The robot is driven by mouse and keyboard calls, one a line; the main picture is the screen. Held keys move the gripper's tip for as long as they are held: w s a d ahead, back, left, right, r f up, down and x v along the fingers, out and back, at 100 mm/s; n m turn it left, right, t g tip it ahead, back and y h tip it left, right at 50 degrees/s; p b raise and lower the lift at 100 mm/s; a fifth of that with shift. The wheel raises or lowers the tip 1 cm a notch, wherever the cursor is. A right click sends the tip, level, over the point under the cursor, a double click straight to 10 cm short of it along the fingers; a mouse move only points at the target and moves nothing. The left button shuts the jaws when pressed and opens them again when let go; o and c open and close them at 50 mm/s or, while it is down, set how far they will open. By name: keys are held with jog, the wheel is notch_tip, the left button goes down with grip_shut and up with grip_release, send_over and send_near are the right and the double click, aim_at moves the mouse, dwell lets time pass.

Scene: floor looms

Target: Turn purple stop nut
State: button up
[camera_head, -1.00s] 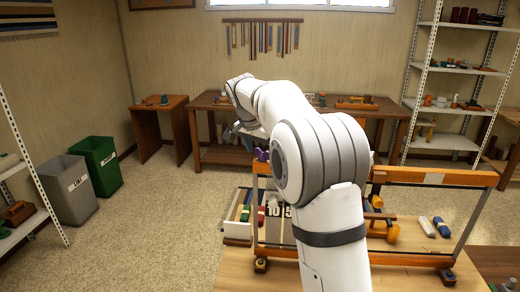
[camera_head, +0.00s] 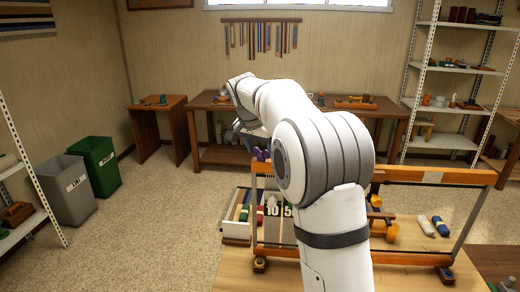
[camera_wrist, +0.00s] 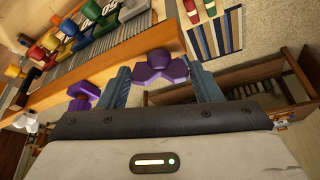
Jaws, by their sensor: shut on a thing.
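The purple stop nut (camera_wrist: 160,68) is a lobed knob at the edge of the wooden loom frame in the wrist view. The two blue-grey fingers of my gripper (camera_wrist: 160,76) stand on either side of it, and the gripper is shut on it. A second purple knob (camera_wrist: 82,93) is left of the left finger, outside the grip. In the head view, purple shows at the loom's upper left corner (camera_head: 259,154), beside my arm. My arm hides much of the loom there.
The loom frame (camera_head: 430,177) stands on a wooden table (camera_head: 325,277). Coloured pegs (camera_wrist: 50,42) line a loom bar in the wrist view. Grey and green bins (camera_head: 99,160) stand at left, shelves (camera_head: 447,98) at right. Open floor (camera_head: 165,215) lies left of the table.

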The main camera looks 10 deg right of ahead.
jog(key=n+y, duration=0.1)
jog(key=n, duration=0.2)
jog(key=n+t+y, duration=0.1)
jog(key=n, duration=0.1)
jog(key=shift+d+r+n, duration=0.15)
jog(key=shift+n, duration=0.25)
jog(key=n+y, duration=0.1)
jog(key=n, duration=0.2)
jog(key=n+y, duration=0.1)
jog(key=n, duration=0.2)
jog(key=shift+d+n+y+p, duration=0.15)
jog(key=shift+n+y+p, duration=0.15)
jog(key=shift+p, duration=0.05)
jog(key=o, duration=1)
jog(key=v, duration=0.7)
jog(key=shift+r+b, duration=0.25)
jog(key=shift+b, duration=0.15)
jog(key=shift+s, duration=0.15)
